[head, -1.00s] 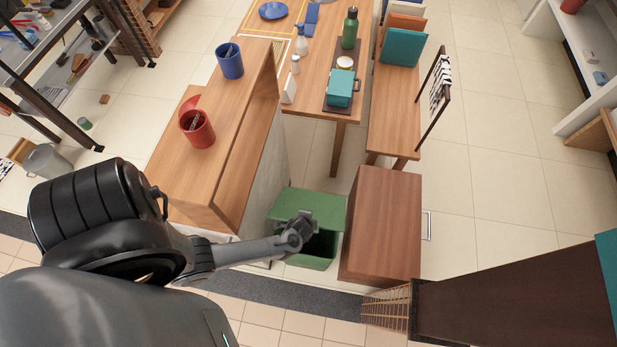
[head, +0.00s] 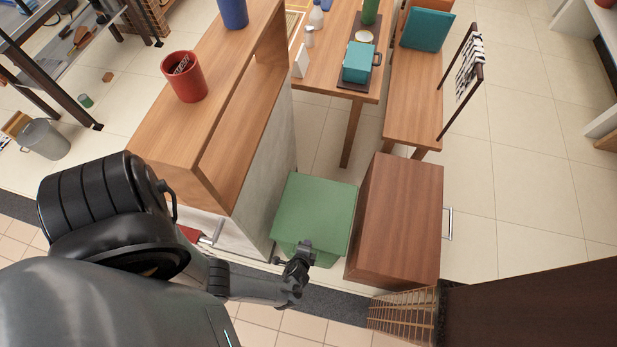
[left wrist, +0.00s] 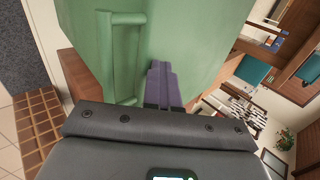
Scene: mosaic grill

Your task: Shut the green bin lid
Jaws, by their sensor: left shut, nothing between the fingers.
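The green bin (head: 326,255) stands on the floor between the counter and a brown wooden cabinet. Its green lid (head: 315,212) lies flat across the top, and no dark opening shows. My left gripper (head: 305,246) is at the lid's front edge, with its fingers together and empty. In the left wrist view, the shut purple-grey fingers (left wrist: 162,84) point at a green surface of the bin, beside a green raised handle-like bar (left wrist: 124,58). I cannot tell whether the fingertips touch it. My right gripper is not in view.
The wooden counter (head: 225,100) rises close on the left, with a red mug (head: 184,77) on it. The brown cabinet (head: 398,215) stands close on the right. A slatted wooden piece (head: 400,312) lies at the front right. Open tiled floor (head: 520,190) is farther right.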

